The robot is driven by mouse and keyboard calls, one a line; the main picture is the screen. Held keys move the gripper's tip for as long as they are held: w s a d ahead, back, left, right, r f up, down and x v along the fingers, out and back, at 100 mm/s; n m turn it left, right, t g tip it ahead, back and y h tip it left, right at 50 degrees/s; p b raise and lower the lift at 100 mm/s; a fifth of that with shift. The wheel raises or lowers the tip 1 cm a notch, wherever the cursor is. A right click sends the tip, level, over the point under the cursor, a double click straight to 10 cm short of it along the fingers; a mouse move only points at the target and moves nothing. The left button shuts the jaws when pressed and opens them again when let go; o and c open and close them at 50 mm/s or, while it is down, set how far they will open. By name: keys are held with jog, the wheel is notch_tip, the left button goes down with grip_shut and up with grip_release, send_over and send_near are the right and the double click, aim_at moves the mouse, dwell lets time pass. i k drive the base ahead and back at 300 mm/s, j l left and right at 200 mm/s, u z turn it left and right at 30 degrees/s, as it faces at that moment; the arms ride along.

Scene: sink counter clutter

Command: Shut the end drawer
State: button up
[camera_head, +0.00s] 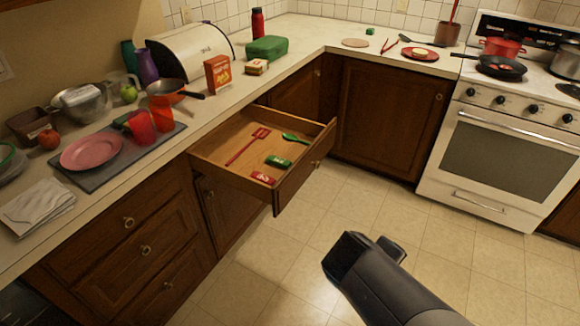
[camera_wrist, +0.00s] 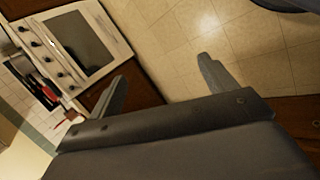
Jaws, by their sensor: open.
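The end drawer (camera_head: 220,170) is pulled well out from the left counter, near the corner. Its wooden front (camera_head: 303,176) with a round knob faces the open floor. Inside lie a red slotted spatula (camera_head: 247,146), a green spoon (camera_head: 295,139), a green packet (camera_head: 278,161) and a red packet (camera_head: 263,178). My gripper (camera_head: 372,248) is over the floor, in front of the drawer and to its right, apart from it. In the wrist view my gripper (camera_wrist: 165,80) has its two fingers spread with nothing between them. The drawer is not clearly visible there.
Closed drawers (camera_head: 135,235) sit below the left counter. The counter holds a pink plate (camera_head: 92,151) on a dark mat, a bread box and other clutter. A white stove (camera_head: 500,150) stands at the right. The tiled floor (camera_head: 300,260) around the drawer is clear.

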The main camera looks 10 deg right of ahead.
aim_at(208, 157)
jog(key=i+z, duration=0.15)
jog(key=z, duration=0.15)
jog(key=i+j, duration=0.45)
jog(key=i, duration=0.25)
